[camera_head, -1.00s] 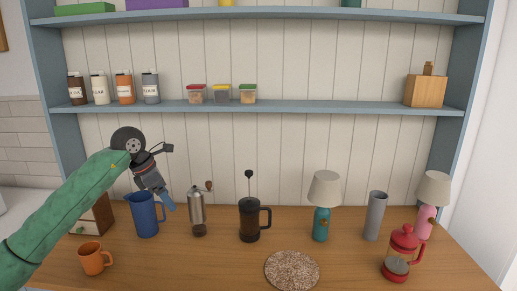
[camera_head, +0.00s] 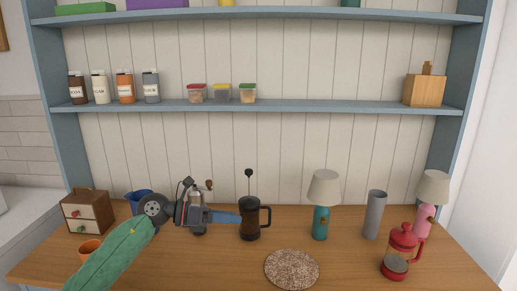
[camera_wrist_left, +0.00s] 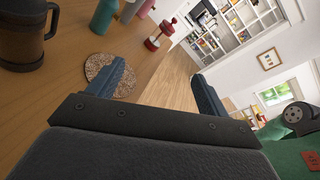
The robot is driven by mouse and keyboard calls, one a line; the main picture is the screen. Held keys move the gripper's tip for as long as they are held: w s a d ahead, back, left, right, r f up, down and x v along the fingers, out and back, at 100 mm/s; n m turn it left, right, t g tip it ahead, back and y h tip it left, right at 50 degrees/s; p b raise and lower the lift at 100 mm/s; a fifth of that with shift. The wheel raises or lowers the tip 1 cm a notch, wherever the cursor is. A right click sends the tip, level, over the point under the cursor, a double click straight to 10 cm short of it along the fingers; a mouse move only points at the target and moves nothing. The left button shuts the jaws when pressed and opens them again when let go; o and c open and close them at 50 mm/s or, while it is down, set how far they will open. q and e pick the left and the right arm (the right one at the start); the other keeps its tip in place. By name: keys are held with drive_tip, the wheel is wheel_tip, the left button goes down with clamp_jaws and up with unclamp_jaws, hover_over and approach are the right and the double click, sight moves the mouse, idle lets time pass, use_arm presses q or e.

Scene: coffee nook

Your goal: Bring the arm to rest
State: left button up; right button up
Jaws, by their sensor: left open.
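My left arm in its green sleeve comes in from the lower left of the head view. My left gripper (camera_head: 225,217) is above the table, with its blue fingers pointing right toward the black french press (camera_head: 250,222). In the left wrist view the two blue fingers (camera_wrist_left: 163,85) are apart with nothing between them. The black press also shows at the upper left there (camera_wrist_left: 22,35). Whether the fingers touch the press cannot be told from the head view. My right gripper is not in view.
A blue pitcher (camera_head: 137,196), orange mug (camera_head: 88,247) and grinder (camera_head: 197,227) are partly hidden by my arm. A small drawer box (camera_head: 88,211), round mat (camera_head: 292,270), teal lamp (camera_head: 320,222), grey vase (camera_head: 374,215), red press (camera_head: 400,250) and pink lamp (camera_head: 424,218) stand on the table.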

use_arm(q)
drive_tip(key=s+a+f+m+t+y, duration=0.45)
drive_tip(key=f+m+y, duration=0.2)
drive_tip(key=m, duration=0.45)
drive_tip(key=s+a+f+m+t+y, duration=0.3)
drive_tip(key=a+f+m+t+y, duration=0.15)
drive_tip(key=f+m, duration=0.4)
drive_tip(key=s+a+f+m+t+y, duration=0.4)
drive_tip(key=a+f+m+y, duration=0.15)
drive_tip(key=m, duration=0.75)
drive_tip(key=s+f+n+g, duration=0.2)
drive_tip(key=s+f+g, duration=0.25)
drive_tip(key=s, duration=0.45)
drive_tip(key=s+d+f+n+g+h, duration=0.1)
drive_tip(key=s+f+g, duration=0.2)
drive_tip(key=s+f, duration=0.4)
drive_tip(key=s+f+n+g, duration=0.2)
drive_tip(key=s+f+g, duration=0.25)
drive_tip(key=s, duration=0.55)
drive_tip(key=s+d+f+g, duration=0.1)
drive_tip(key=d+f, duration=0.2)
drive_tip(key=f, duration=0.9)
drive_tip(key=d+f+g, duration=0.1)
drive_tip(key=d+f, duration=0.1)
drive_tip(key=f, duration=1)
drive_tip(key=shift+s+d+h, duration=0.35)
drive_tip(key=shift+s+d, duration=0.05)
